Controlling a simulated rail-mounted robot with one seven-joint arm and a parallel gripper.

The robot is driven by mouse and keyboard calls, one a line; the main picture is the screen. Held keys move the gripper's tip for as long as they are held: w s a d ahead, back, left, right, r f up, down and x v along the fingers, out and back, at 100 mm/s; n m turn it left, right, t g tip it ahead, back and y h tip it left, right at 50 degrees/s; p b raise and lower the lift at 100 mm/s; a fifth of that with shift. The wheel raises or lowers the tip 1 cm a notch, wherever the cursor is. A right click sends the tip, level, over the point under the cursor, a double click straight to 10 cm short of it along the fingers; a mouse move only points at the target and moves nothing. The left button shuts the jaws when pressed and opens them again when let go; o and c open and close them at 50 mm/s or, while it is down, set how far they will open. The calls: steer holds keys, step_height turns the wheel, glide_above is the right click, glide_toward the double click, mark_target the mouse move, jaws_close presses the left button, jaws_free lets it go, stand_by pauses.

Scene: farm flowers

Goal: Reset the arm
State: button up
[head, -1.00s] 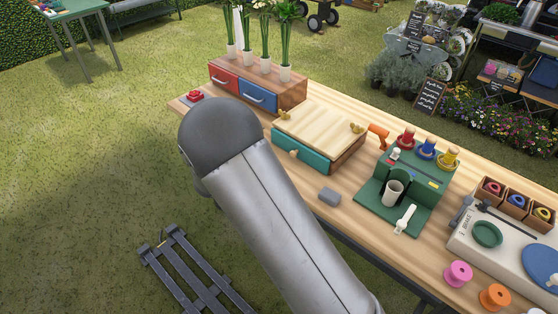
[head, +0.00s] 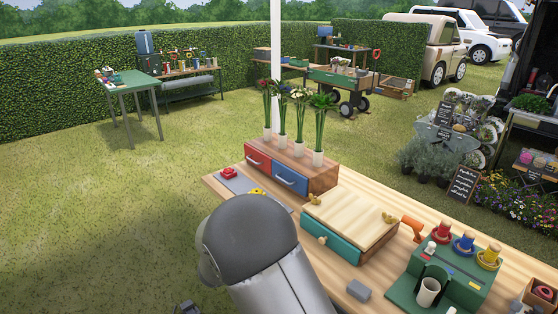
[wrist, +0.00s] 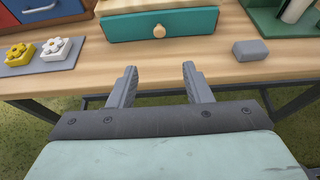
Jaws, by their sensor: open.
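My gripper (wrist: 158,88) shows in the wrist view with its two grey fingers apart and nothing between them. It is over the front edge of the wooden workbench (wrist: 200,70), in front of a box with a teal drawer (wrist: 160,25) that has a round wooden knob. In the head view, my arm covers the front left of the bench and the gripper itself is hidden. The teal drawer (head: 330,243) looks shut there.
A grey block (wrist: 250,49) lies right of the gripper. A grey plate with a yellow brick (wrist: 20,51) and a white brick (wrist: 56,48) lies left. A red and blue drawer unit (head: 290,180) holds vased flowers. A green station (head: 450,275) stands right. Grass is open at left.

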steer(key=s+d+r+m+g+y, duration=0.1)
steer(key=s+d+r+m+g, duration=0.2)
steer(key=s+d+m, duration=0.3)
steer(key=s+d+r+m+g+y, duration=0.1)
steer(key=s+d+r+m+g, duration=0.1)
steer(key=s+d+m+g, duration=0.4)
steer(key=s+d+r+m+y, duration=0.1)
steer(key=s+m+y, duration=0.3)
steer(key=s+m, duration=0.3)
steer(key=s+d+r+m+y, duration=0.1)
steer(key=s+m+y, duration=0.3)
steer(key=s, duration=0.6)
steer(key=r+m, duration=0.1)
steer(key=m, duration=0.1)
steer(key=shift+s+m+t, duration=0.2)
steer(key=shift+m+t, duration=0.2)
